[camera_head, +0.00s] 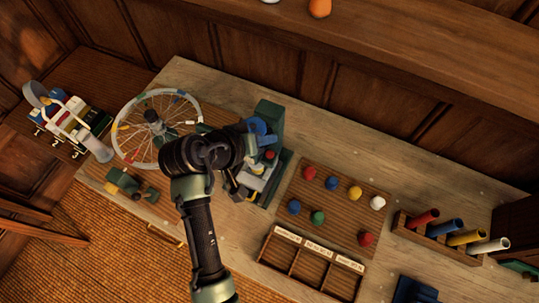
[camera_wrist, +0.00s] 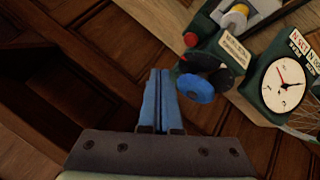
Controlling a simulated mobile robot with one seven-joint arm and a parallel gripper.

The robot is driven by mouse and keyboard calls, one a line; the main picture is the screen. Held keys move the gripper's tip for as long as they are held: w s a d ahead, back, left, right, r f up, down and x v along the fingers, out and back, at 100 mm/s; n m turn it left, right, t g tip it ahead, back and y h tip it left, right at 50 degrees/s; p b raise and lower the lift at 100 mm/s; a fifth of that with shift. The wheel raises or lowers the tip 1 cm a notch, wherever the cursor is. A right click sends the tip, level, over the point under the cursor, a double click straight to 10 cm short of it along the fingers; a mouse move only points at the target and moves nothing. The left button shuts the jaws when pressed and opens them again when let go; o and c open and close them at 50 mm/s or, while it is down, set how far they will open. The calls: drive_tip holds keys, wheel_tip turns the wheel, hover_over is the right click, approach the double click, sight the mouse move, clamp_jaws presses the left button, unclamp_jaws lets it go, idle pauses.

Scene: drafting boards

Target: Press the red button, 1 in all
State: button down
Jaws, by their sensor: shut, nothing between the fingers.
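The red button (camera_wrist: 190,39) is a small red cap beside a pale label plate on a dark green device (camera_wrist: 240,48), up and right of my fingers in the wrist view. In the head view a red cap (camera_head: 270,155) shows on the green device (camera_head: 269,116), just right of my arm's end. My gripper (camera_wrist: 158,73) has blue fingers, which are shut with nothing between them. They are apart from the button in the picture; the exact depth gap I cannot tell. In the head view I cannot clearly separate my fingers from the blue parts there.
A board of coloured balls (camera_head: 333,205), an open divided tray (camera_head: 312,262) and a rack of coloured tubes (camera_head: 436,236) lie right. A spoked wheel (camera_head: 120,139) lies left.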

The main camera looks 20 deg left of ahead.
drive_tip(key=shift+f+b, duration=1.3)
drive_tip(key=shift+f, duration=1.05)
drive_tip(key=shift+f, duration=0.4)
drive_tip(key=shift+f+b, duration=0.45)
drive_tip(key=shift+f, duration=0.05)
idle(0.6)
drive_tip(key=shift+r, duration=0.1)
drive_tip(key=shift+r+p, duration=0.8)
drive_tip(key=shift+p, duration=0.1)
wheel_tip(320, 180, up, 5)
drive_tip(key=p, duration=0.4)
drive_tip(key=shift+p, duration=0.35)
